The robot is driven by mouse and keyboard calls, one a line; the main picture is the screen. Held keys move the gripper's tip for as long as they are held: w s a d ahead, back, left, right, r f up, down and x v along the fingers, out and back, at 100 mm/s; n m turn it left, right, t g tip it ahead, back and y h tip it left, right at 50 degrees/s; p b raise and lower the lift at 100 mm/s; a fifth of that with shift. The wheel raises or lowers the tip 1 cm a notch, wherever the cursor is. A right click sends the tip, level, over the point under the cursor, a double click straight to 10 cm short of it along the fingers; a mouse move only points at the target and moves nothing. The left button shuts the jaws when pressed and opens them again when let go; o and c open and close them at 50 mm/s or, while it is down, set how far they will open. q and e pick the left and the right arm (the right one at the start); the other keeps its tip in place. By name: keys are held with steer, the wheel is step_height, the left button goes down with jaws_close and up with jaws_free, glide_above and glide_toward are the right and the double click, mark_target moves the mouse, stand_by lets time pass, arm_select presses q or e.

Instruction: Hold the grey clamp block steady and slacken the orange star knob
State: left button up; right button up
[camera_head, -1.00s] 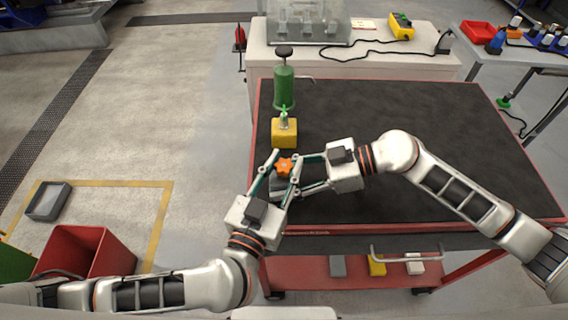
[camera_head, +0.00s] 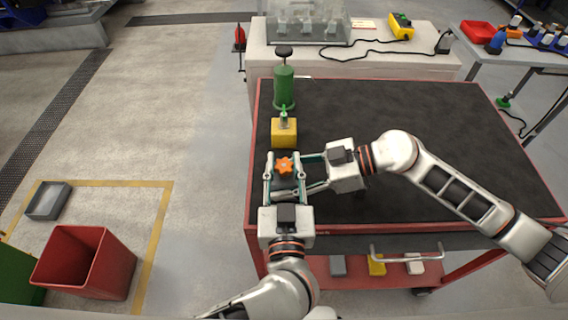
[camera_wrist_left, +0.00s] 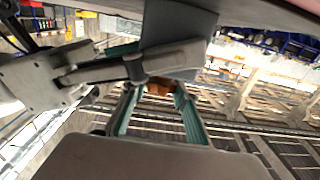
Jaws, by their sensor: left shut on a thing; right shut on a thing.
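The orange star knob (camera_head: 285,165) sits at the left part of the dark table top, just in front of a yellow block. My left gripper (camera_head: 285,159) reaches up from below in the head view, its fingers on either side of the knob, shut on it. In the left wrist view an orange part, the knob (camera_wrist_left: 160,88), shows between the green fingers. The grey clamp block (camera_head: 285,184) lies under the knob, mostly hidden by the grippers. My right gripper (camera_head: 299,174) comes from the right and is shut on the block; its contact is partly hidden.
The yellow block (camera_head: 284,133) and a green cylinder with a black knob (camera_head: 284,88) stand close behind the grippers. The right part of the dark table top (camera_head: 430,120) is clear. A red bin (camera_head: 85,262) stands on the floor at left.

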arm_select(q)
steer(key=shift+r, duration=0.1)
steer(key=o, duration=1.1)
steer(key=shift+h, duration=0.3)
